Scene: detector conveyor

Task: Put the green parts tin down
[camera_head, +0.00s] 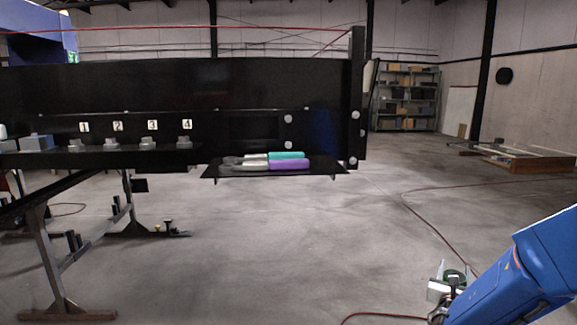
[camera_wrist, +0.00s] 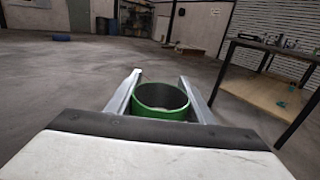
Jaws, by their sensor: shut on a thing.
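The green parts tin (camera_wrist: 160,99) is an open-topped round tin with a bright green rim, and its inside looks empty in the wrist view. My gripper (camera_wrist: 160,90) is shut on it, with one finger on each side. The tin is held up over the bare floor. In the head view my gripper (camera_head: 452,284) is at the lower right, and the dark green tin (camera_head: 456,275) shows partly between its fingers. The lower part of the tin is hidden.
A black conveyor frame (camera_head: 180,85) stands ahead, with numbered spots and a shelf (camera_head: 225,172) bearing teal and purple cylinders (camera_head: 289,164). A table (camera_wrist: 262,88) stands at right in the wrist view. Red cables (camera_head: 425,222) cross the floor; the middle floor is clear.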

